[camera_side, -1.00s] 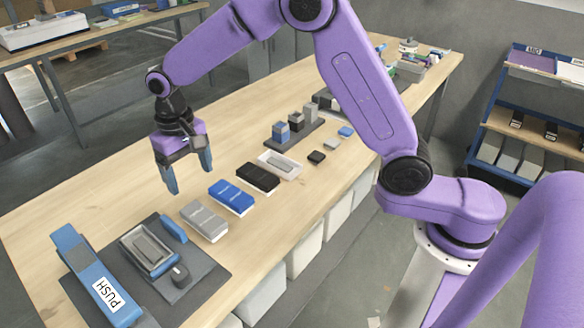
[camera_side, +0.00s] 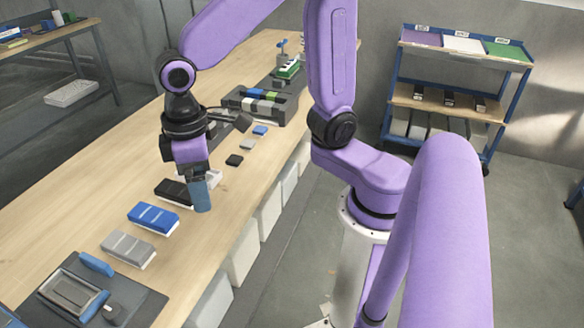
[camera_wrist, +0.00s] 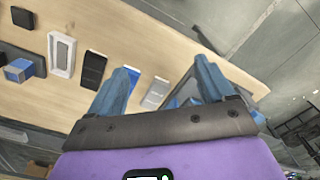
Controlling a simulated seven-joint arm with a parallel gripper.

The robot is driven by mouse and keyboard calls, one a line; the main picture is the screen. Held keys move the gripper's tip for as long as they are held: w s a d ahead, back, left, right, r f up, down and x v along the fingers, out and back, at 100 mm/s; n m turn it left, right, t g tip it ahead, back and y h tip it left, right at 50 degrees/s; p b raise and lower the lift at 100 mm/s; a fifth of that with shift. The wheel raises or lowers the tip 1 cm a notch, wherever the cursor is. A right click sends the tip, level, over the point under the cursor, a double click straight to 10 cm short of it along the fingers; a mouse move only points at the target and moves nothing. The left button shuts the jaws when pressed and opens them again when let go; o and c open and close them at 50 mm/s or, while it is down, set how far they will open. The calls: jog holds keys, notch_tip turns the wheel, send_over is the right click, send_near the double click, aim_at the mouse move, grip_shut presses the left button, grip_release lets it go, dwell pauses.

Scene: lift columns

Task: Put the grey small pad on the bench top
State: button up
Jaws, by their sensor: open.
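A large blue block (camera_side: 153,218), a large grey block (camera_side: 128,250) and a white tray (camera_wrist: 62,53) line the bench. A dark fixture (camera_side: 100,300) stands at the front and a dark rack (camera_side: 255,105) behind the pads. The bench's left side is clear.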

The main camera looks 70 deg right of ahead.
jog(key=s+d+n, duration=0.5)
jog(key=s+d, duration=0.4)
jog(key=s, duration=0.5)
jog(key=shift+d+f, duration=0.35)
jog(key=shift+f, duration=0.1)
